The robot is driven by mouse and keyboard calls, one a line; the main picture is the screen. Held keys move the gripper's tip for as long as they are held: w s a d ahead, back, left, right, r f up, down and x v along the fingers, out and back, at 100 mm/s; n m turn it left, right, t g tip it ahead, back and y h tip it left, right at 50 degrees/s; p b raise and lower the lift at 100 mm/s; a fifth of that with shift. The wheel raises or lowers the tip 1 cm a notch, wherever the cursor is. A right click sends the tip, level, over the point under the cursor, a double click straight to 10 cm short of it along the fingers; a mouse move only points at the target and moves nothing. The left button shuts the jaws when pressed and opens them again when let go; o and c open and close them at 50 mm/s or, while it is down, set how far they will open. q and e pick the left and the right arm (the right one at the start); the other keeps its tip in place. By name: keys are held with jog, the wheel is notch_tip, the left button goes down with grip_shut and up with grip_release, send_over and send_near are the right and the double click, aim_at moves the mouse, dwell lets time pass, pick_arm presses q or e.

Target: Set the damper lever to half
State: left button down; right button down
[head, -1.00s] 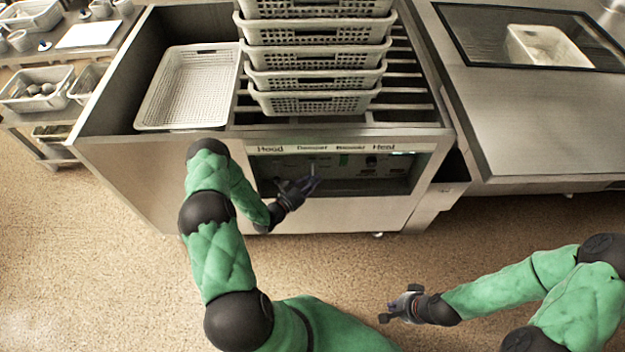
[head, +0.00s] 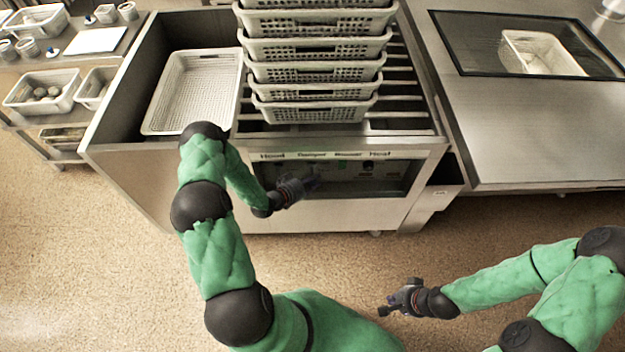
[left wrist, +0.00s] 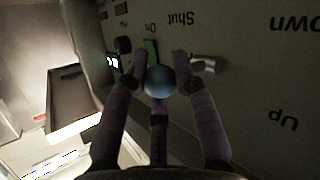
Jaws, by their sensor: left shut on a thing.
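The damper lever's blue ball knob (left wrist: 159,81) sits between my left gripper's fingers in the left wrist view. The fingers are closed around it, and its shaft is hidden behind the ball. In the head view my left gripper (head: 309,178) is at the recessed control panel (head: 385,178), below the "Damper" label (head: 312,155), and covers the lever. In the left wrist view the panel lettering is upside down, with "Shut" (left wrist: 181,19) beyond the knob. My right gripper (head: 398,298) is open and empty above the floor, away from the panel.
A stack of perforated baskets (head: 315,72) stands on the slatted top above the panel. An empty white basket (head: 192,95) lies to its left. In the left wrist view a green switch (left wrist: 151,50) and a metal handle (left wrist: 203,65) are close to the fingers.

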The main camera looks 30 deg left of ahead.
pick_arm(q)
jog(key=shift+s+f, duration=0.15)
jog(key=c, duration=1)
grip_release()
jog(key=v, duration=1.2)
jog(key=shift+a, duration=0.1)
